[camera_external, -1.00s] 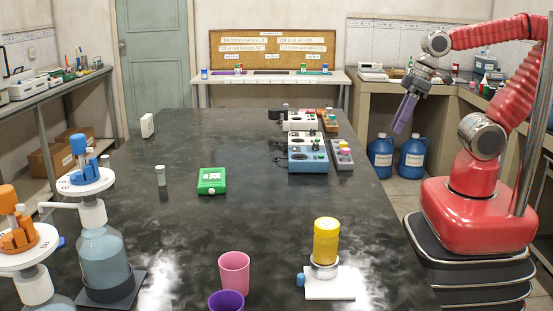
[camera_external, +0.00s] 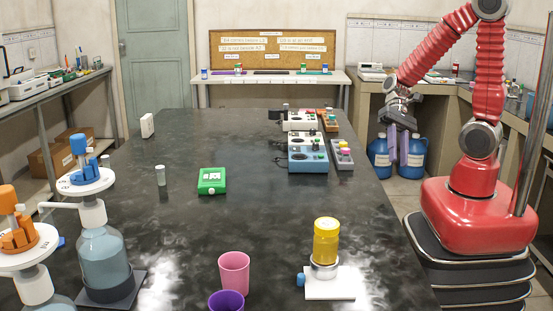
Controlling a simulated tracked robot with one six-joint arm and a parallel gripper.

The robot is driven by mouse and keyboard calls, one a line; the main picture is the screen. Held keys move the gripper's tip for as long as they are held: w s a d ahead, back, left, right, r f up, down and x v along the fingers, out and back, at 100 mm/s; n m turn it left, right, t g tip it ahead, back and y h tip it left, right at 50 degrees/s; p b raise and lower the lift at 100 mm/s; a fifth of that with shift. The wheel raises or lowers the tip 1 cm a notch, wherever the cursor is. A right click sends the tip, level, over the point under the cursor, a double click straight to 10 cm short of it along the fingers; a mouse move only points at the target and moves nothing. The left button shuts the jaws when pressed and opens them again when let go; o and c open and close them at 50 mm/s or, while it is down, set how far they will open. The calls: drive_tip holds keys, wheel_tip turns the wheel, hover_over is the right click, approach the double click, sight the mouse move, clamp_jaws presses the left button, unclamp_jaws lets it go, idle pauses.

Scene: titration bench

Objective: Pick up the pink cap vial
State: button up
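A grey rack (camera_external: 342,160) stands on the dark bench at the right of the devices and holds small vials with coloured caps. A pinkish cap (camera_external: 341,144) shows at its back and a yellow one in front, but they are too small to be sure which is the pink cap vial. My gripper (camera_external: 398,163) hangs to the right of the rack, past the bench edge, with its purple fingers pointing down. The fingers look parted, with nothing seen between them.
Beside the grey rack stand a blue device (camera_external: 308,160) and a brown rack (camera_external: 330,121). Blue jugs (camera_external: 413,157) stand behind my gripper.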

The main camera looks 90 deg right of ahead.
sight(349, 149)
drive_tip(key=w+d+m+t+y, duration=0.1)
drive_tip(key=d+m+t, duration=0.1)
drive_tip(key=m, duration=0.1)
drive_tip(key=w+d+m+t+y, duration=0.1)
drive_tip(key=w+d+m+t, duration=0.1)
drive_tip(key=m+t, duration=0.1)
drive_tip(key=w+d+f+m+t+y, duration=0.1)
drive_tip(key=d+m+t, duration=0.1)
drive_tip(key=m, duration=0.1)
drive_tip(key=shift+w+d+m, duration=0.3)
drive_tip(key=shift+d, duration=0.1)
drive_tip(key=d+m+t+h, duration=0.1)
drive_tip(key=d+m+t, duration=0.1)
drive_tip(key=d, duration=0.1)
drive_tip(key=d+f+m+t+h, duration=0.1)
drive_tip(key=d+m+t, duration=0.2)
drive_tip(key=d+f+m+t+h, duration=0.1)
drive_tip(key=d+m+t+h, duration=0.1)
drive_tip(key=d+m, duration=0.1)
drive_tip(key=shift+w+d+f, duration=0.15)
drive_tip(key=shift+w+d, duration=0.25)
drive_tip(key=shift+d, duration=0.05)
drive_tip(key=shift+x, duration=4.3)
drive_tip(key=shift+w, duration=0.1)
